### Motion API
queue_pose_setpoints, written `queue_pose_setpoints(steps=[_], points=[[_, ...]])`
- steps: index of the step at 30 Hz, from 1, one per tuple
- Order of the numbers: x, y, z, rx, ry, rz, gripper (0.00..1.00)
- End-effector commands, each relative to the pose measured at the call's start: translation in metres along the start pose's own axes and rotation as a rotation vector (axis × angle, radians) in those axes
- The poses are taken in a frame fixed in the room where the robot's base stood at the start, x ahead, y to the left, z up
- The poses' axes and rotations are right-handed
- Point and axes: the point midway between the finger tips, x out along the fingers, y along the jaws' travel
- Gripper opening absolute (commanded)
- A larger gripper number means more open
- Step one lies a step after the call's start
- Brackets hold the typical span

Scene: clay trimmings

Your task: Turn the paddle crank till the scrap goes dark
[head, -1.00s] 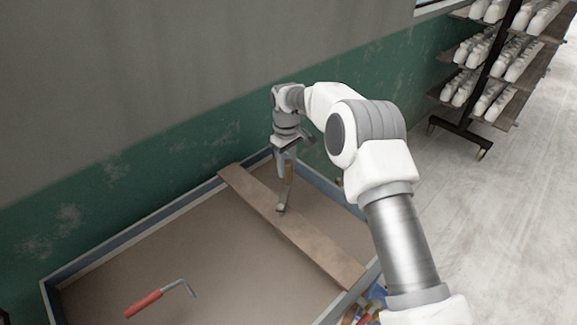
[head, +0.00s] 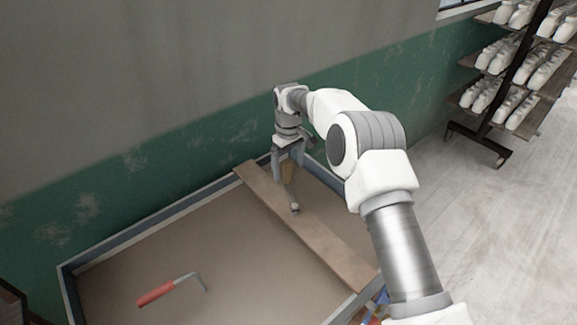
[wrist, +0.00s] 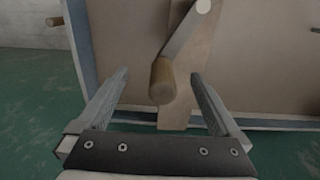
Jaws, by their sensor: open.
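The paddle crank (head: 294,203) is a grey metal arm with a wooden handle, mounted on a plank (head: 325,243) laid across a shallow walled trough (head: 190,212). In the wrist view the crank's wooden handle (wrist: 161,82) stands between the two spread fingers of my gripper (wrist: 158,77), with a gap on each side. In the head view my gripper (head: 288,172) is open and points down over the far part of the plank, at the handle. The trough holds an even, pale brown surface (head: 235,255), which seems to be the scrap; no dark area shows.
A red-handled bent rod (head: 158,292) is in the near left of the trough. The wall (head: 130,165) runs close behind the trough. A rack of white pieces (head: 520,85) stands far right, with clear floor (head: 470,225) before it.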

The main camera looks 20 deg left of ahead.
Motion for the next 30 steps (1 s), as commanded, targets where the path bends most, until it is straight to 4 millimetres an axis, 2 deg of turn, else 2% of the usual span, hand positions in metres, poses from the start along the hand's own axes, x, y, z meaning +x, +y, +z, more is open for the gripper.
queue_pose_setpoints(steps=[8,30], points=[[-0.006,0.001,0.0,0.0,0.001,0.001,1.0],[-0.079,0.0,0.0,0.0,0.002,0.001,1.0]])
